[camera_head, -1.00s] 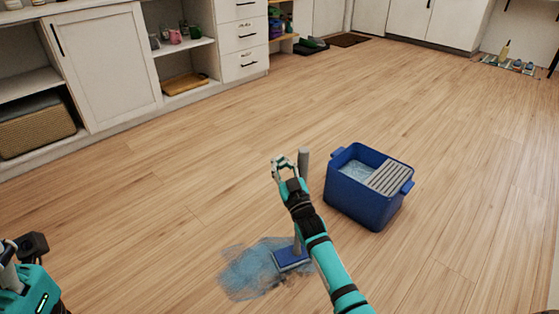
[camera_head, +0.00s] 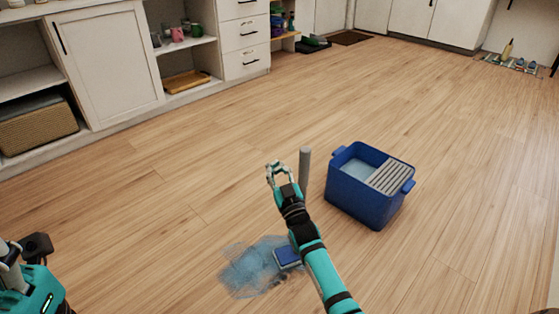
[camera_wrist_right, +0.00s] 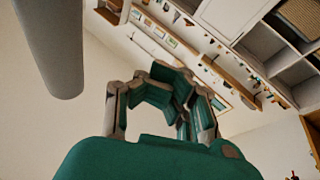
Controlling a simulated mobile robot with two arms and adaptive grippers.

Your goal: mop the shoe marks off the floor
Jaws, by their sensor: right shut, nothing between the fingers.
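A mop stands upright in the head view, with its grey handle (camera_head: 304,170) beside my right gripper and its blue head (camera_head: 287,258) on the floor. Bluish-grey marks (camera_head: 243,273) spread on the wood floor around and left of the mop head. My right gripper (camera_head: 275,170) is shut and empty, just left of the handle's top. In the right wrist view, my right gripper (camera_wrist_right: 165,90) has nothing between its fingers, and the grey handle (camera_wrist_right: 60,45) shows apart from them. My forearm partly hides the mop. Part of my left arm shows at the lower left; its fingers are unclear.
A blue bucket (camera_head: 360,205) with water (camera_head: 357,168) and a grey slatted wringer (camera_head: 390,176) stands right of the mop. White cabinets (camera_head: 108,65) line the back left. The middle floor is clear.

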